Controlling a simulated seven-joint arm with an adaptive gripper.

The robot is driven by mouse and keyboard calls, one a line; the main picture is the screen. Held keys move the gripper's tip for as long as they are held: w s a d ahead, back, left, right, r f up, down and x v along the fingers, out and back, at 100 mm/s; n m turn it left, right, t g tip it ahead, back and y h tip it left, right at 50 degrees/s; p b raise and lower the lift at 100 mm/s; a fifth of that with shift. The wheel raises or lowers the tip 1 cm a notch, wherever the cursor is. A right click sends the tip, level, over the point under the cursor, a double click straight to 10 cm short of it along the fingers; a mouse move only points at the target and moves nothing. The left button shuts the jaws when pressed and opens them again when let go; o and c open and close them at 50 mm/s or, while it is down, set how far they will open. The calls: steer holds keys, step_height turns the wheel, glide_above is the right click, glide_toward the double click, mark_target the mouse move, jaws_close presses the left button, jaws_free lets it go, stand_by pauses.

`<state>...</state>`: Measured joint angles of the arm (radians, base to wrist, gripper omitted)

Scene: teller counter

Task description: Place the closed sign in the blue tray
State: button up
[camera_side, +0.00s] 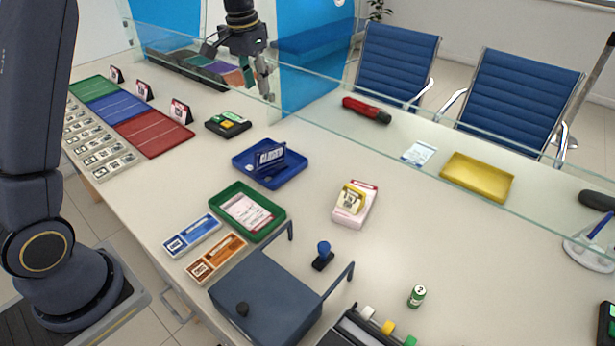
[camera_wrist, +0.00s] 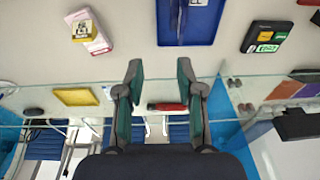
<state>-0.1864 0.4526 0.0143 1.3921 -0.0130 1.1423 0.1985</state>
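The closed sign (camera_side: 269,158), a small dark blue upright sign with pale lettering, stands in the blue tray (camera_side: 293,171). The tray also shows at the top of the wrist view (camera_wrist: 207,38), where part of it is cut off by the frame edge; the sign is hard to make out there. My gripper (camera_side: 242,85) is raised at the back of the counter, above and behind the tray and apart from it. In the wrist view its two fingers (camera_wrist: 160,75) are spread with nothing between them.
A glass screen (camera_side: 400,148) runs along the counter behind the tray. A red object (camera_side: 366,110) and a yellow tray (camera_side: 478,178) lie farther back.

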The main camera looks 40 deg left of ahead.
steer(key=s+d+r+t, duration=0.1)
steer(key=s+d+r, duration=0.4)
steer(key=s, duration=0.4)
steer(key=s+d+f+t, duration=0.1)
steer(key=s+d, duration=0.1)
steer(key=s, duration=0.7)
steer(key=s+d+f+t, duration=0.1)
steer(key=s+d, duration=0.1)
steer(key=s, duration=0.8)
steer(key=shift+s+d+t, duration=0.2)
steer(key=shift+d+t, duration=0.05)
steer(key=shift+t, duration=0.15)
steer(key=shift+o, duration=0.4)
steer(key=shift+f, duration=0.1)
